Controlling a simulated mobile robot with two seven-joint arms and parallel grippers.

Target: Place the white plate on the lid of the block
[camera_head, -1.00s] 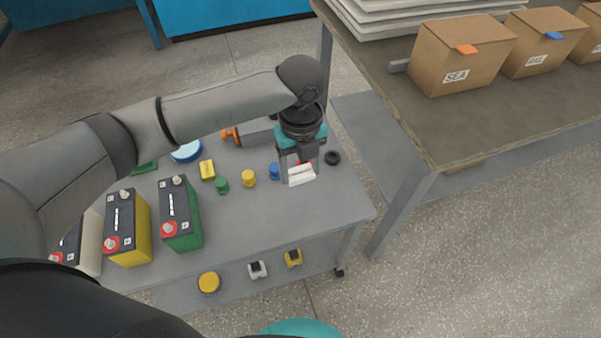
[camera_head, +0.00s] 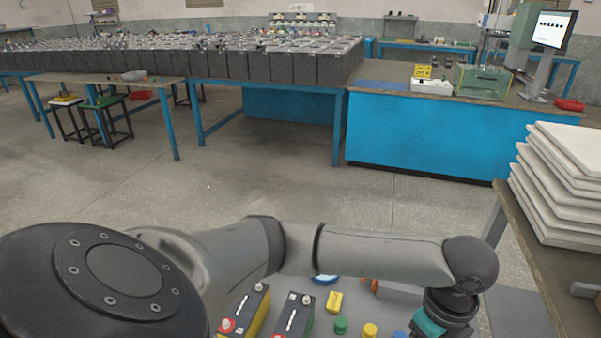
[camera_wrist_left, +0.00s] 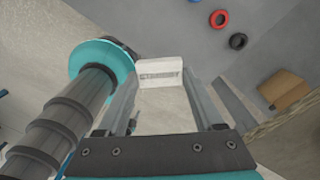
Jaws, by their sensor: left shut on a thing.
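The white plate (camera_wrist_left: 160,73) is a small white piece with dark lettering between the fingertips of my left gripper (camera_wrist_left: 162,84), seen in the left wrist view. The gripper is shut on it. In the head view only the left arm's wrist shows at the bottom edge, and its fingers and the plate are out of frame. A yellow-sided battery (camera_head: 246,308) and a green-sided battery (camera_head: 297,316) with dark tops stand at the bottom of the head view, partly cut off. I cannot tell which thing is the block with the lid. My right gripper is not in view.
A yellow piece (camera_head: 334,301), a green cap (camera_head: 341,325) and a yellow cap (camera_head: 370,330) lie right of the batteries. Stacked white slabs (camera_head: 560,180) stand on the right-hand table. Rows of dark batteries (camera_head: 290,68) fill a far table. The floor between is clear.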

